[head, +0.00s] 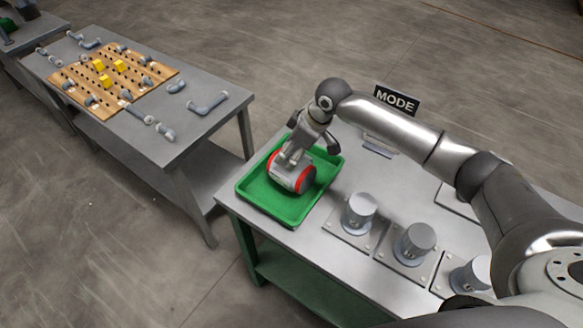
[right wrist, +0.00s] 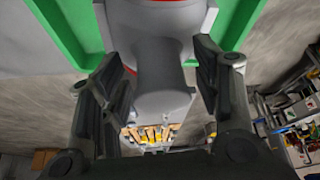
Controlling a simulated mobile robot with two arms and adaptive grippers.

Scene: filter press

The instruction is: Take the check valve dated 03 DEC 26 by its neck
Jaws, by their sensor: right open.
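A grey check valve with red rims (head: 291,178) lies in the green tray (head: 243,188) on the near table. No date on it can be read in these views. My right gripper (head: 312,135) is over the tray at the valve's upper end. In the right wrist view the grey neck (right wrist: 160,88) sits between the two dark fingers of my right gripper (right wrist: 158,72). The fingers are open, with a visible gap at the right side; whether the left finger touches cannot be told. My left gripper is not in view.
Several grey cylinders on square plates, one of them nearest the tray (head: 360,213), stand right of it. A MODE sign (head: 396,101) stands behind. A second table (head: 205,125) at left holds a wooden pegboard (head: 155,82) with yellow blocks and pipe fittings.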

